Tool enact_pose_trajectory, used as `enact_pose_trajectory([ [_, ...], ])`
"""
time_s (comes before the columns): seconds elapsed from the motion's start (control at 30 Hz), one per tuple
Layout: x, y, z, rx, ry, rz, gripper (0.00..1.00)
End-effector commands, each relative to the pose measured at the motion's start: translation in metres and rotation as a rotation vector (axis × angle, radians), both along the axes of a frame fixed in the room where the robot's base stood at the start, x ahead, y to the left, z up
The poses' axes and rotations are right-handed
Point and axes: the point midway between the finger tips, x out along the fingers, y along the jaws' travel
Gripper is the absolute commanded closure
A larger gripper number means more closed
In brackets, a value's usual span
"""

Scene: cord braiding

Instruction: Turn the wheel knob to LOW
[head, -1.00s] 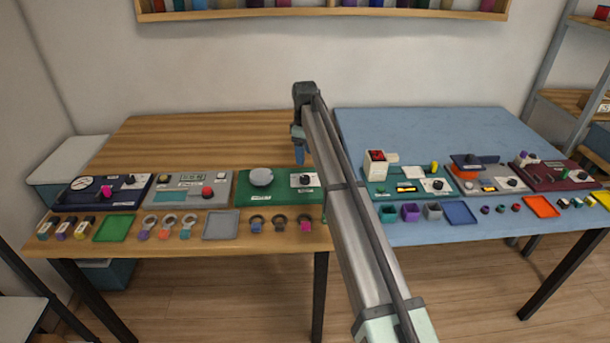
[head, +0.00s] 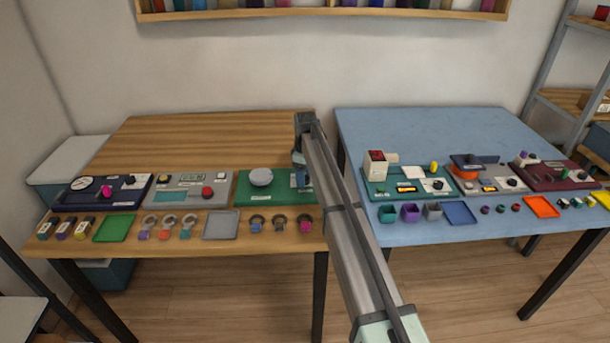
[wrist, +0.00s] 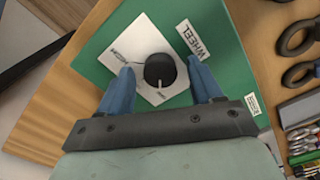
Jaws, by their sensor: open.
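The wheel knob (wrist: 159,70) is a round black knob on a white plate (wrist: 116,60). The plate lies on a green panel (wrist: 90,45), with a WHEEL label (wrist: 194,38) beside the knob. My gripper (wrist: 163,82) is open, its two blue fingers on either side of the knob. I cannot tell whether they touch it. The printed settings on the plate are too small to read surely.
A grey round wheel (head: 260,177) sits on the same panel. Several ring-shaped pieces lie in front, one of them a dark ring (head: 256,221). A grey panel (head: 190,188) stands to the left. The blue table (head: 420,150) is to the right, past a gap.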

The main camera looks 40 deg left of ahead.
Motion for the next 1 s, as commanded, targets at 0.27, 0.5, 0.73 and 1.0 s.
enact_pose_trajectory([
  [0.27,0.0000,0.0000,0.0001,0.000,0.000,0.000,0.57],
  [0.5,0.0000,0.0000,0.0001,0.000,0.000,0.000,0.80],
  [0.73,0.0000,0.0000,0.0002,0.000,0.000,-0.003,0.91],
  [1.0,-0.0001,-0.0001,0.0002,0.000,0.000,-0.078,0.91],
])
